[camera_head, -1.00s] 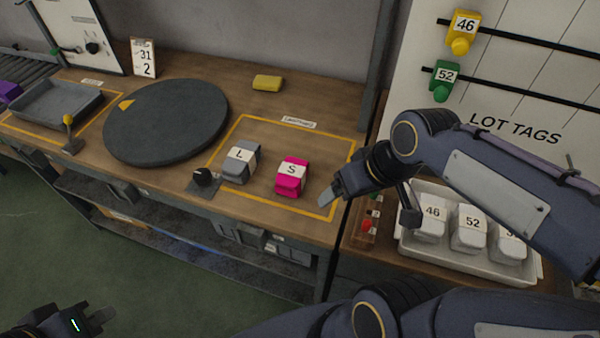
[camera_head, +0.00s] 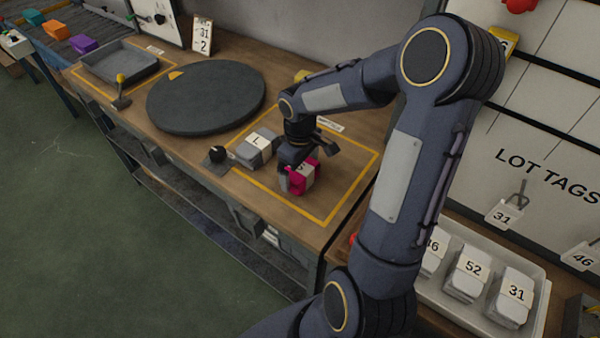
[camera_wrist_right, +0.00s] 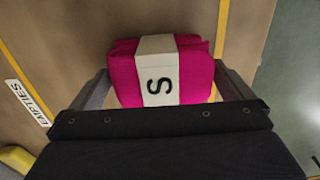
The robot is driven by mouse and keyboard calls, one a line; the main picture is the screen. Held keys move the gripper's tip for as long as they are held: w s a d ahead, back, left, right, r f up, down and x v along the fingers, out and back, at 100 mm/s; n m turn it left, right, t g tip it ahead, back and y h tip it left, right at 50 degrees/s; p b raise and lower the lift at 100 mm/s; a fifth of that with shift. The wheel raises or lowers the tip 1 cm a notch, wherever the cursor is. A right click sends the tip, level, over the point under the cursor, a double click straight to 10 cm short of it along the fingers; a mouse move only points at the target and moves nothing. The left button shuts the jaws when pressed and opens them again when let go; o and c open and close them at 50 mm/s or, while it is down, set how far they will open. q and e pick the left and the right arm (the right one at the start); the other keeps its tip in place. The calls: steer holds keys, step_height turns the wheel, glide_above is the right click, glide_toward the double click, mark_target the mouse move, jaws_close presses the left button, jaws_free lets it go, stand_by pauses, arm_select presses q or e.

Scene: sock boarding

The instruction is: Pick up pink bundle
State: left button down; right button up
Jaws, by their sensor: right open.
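The pink bundle (camera_head: 303,182) has a white band marked S and sits inside the yellow-outlined area on the wooden bench. In the right wrist view the pink bundle (camera_wrist_right: 195,70) lies between the open fingers, one at each side. My right gripper (camera_head: 297,172) is over the bundle from above in the head view and partly hides it. It also shows in the right wrist view (camera_wrist_right: 162,90). I cannot tell whether the fingers touch the bundle. My left gripper is out of the head view.
A grey bundle (camera_head: 254,149) marked L stands close to the left of the pink one. A dark round turntable (camera_head: 206,98) and a black knob (camera_head: 217,154) lie farther left. A white tray (camera_head: 541,310) with several white bundles is at the right. The bench edge is near in front.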

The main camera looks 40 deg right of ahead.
step_height(320, 180, down, 2)
steer(key=shift+f, duration=0.1)
steer(key=c, duration=0.7)
steer(key=shift+c, duration=0.2)
